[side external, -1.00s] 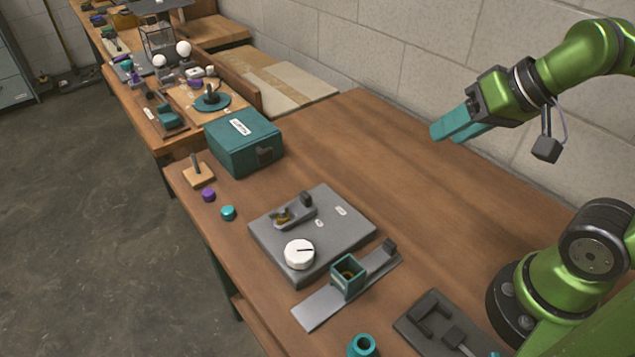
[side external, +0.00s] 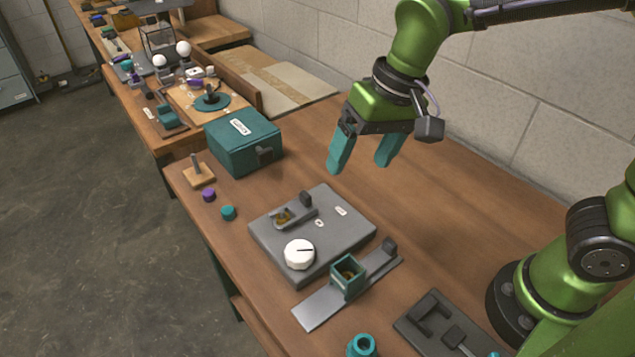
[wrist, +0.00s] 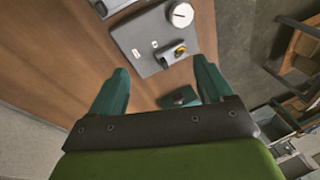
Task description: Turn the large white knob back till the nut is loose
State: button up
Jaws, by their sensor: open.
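The large white knob (side external: 299,254) with a dark line on its top sits on the near left corner of a grey base plate (side external: 340,228). In the wrist view the knob (wrist: 181,15) shows at the top. A brass-coloured part, perhaps the nut (side external: 283,217), sits in a grey holder on the same plate; it also shows in the wrist view (wrist: 180,51). My gripper (side external: 359,168) is open and empty, with teal fingers spread. It is above the table behind the plate, well apart from the knob. The wrist view shows the open fingers (wrist: 157,82) too.
A teal box (side external: 243,145) stands at the back left. A teal square cup (side external: 347,277) on a metal strip is in front of the plate. Small purple (side external: 208,195) and teal (side external: 228,213) caps lie at the left edge.

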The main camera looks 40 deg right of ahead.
aim_at(299, 253)
jog(key=w+a+f+m+g+h, duration=0.2)
jog(key=w+a+m, duration=0.1)
jog(key=a+m, duration=0.55)
jog(key=shift+n, duration=0.85)
jog(key=f, duration=0.5)
jog(key=a+f, duration=0.1)
jog(key=f, duration=0.9)
jog(key=shift+w+a+f, duration=0.1)
jog(key=shift+a+f, duration=0.1)
jog(key=shift+f, duration=0.2)
jog(key=shift+c, duration=0.2)
jog(key=c, duration=1)
jog(key=shift+r, duration=0.1)
